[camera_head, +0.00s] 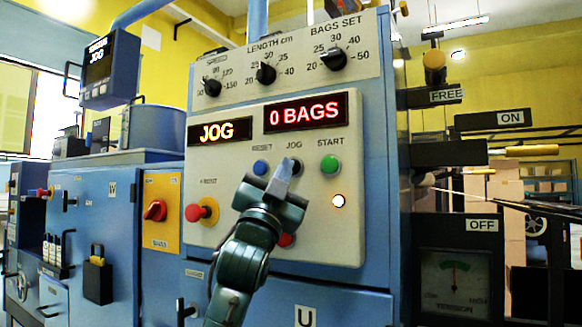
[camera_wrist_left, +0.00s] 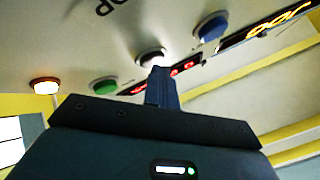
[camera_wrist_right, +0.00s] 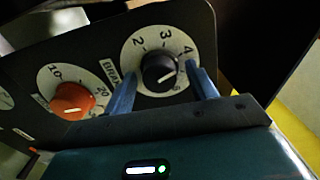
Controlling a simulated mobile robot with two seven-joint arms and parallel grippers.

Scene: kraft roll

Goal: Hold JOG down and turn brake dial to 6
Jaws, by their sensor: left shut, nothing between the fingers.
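The white JOG button (camera_wrist_left: 150,56) is on the sloping control panel (camera_head: 230,170). My left gripper (camera_head: 283,170) is shut and empty, its fingertips on or right in front of that button; contact is hard to tell. Its fingers also show in the left wrist view (camera_wrist_left: 160,82), overlapping the button's lower edge. The black brake dial (camera_wrist_right: 160,68) sits on a white scale disc in the right wrist view. My right gripper (camera_wrist_right: 163,78) is open, one finger on each side of the knob with small gaps. The dial's white mark points toward the lower right; its exact reading is unclear.
A blue button (camera_head: 260,167) and a green START button (camera_head: 330,164) flank JOG. The left display (camera_head: 220,131) reads JOG, the right one (camera_head: 306,111) 0 BAGS. A red emergency knob (camera_head: 196,212) is lower left. An orange dial (camera_wrist_right: 73,99) lies left of the brake dial.

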